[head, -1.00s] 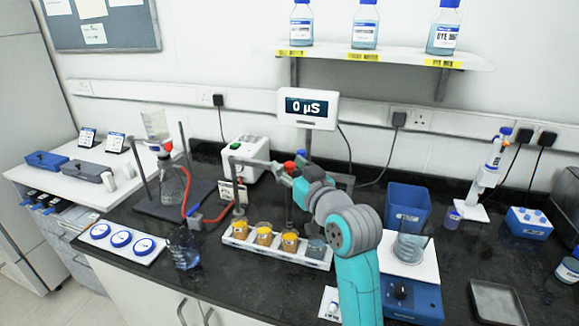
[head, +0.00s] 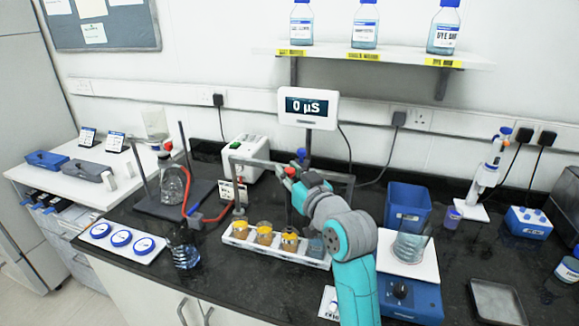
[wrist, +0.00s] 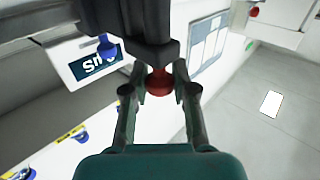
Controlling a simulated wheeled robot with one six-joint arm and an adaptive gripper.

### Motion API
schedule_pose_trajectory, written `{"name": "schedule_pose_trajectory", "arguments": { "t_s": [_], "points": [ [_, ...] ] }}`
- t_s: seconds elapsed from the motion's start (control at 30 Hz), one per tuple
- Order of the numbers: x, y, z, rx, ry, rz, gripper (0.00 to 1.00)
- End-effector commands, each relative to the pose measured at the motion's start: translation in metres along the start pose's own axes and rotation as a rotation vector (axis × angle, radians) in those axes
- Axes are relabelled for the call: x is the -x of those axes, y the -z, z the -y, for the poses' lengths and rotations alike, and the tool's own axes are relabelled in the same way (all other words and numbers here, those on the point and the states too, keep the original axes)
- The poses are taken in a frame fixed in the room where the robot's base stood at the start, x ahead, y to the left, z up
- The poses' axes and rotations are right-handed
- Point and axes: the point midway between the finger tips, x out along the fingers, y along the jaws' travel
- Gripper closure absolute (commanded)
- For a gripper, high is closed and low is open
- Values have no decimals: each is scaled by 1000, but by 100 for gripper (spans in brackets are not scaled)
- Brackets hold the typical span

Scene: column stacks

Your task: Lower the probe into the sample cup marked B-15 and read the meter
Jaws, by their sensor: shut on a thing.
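My gripper (head: 288,174) is shut on a red knob (wrist: 159,82), which shows between the fingertips in the wrist view. The knob sits on the crossbar frame (head: 250,162) over a white rack (head: 232,241). A dark vertical rod, seemingly the probe (head: 289,214), hangs below the knob, above or at the third cup from the left (head: 289,243); I cannot tell if its tip is inside. Orange cups (head: 264,233) and a grey-blue cup (head: 316,247) stand in the rack. Their markings are too small to read. The meter (head: 308,108) shows 0 µS.
A blue hotplate with a beaker (head: 411,245) stands right of my arm. A flask stand with red tubing (head: 187,200) is left of the frame.

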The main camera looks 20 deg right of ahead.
Motion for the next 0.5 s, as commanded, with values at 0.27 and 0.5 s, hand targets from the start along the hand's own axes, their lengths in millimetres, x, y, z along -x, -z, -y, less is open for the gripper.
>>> {"name": "schedule_pose_trajectory", "arguments": {
  "t_s": [0.27, 0.5],
  "points": [
    [0, -14, 0, -1, 0, 2, 100],
    [0, -14, 0, 0, -1, 2, 47]
  ]
}}
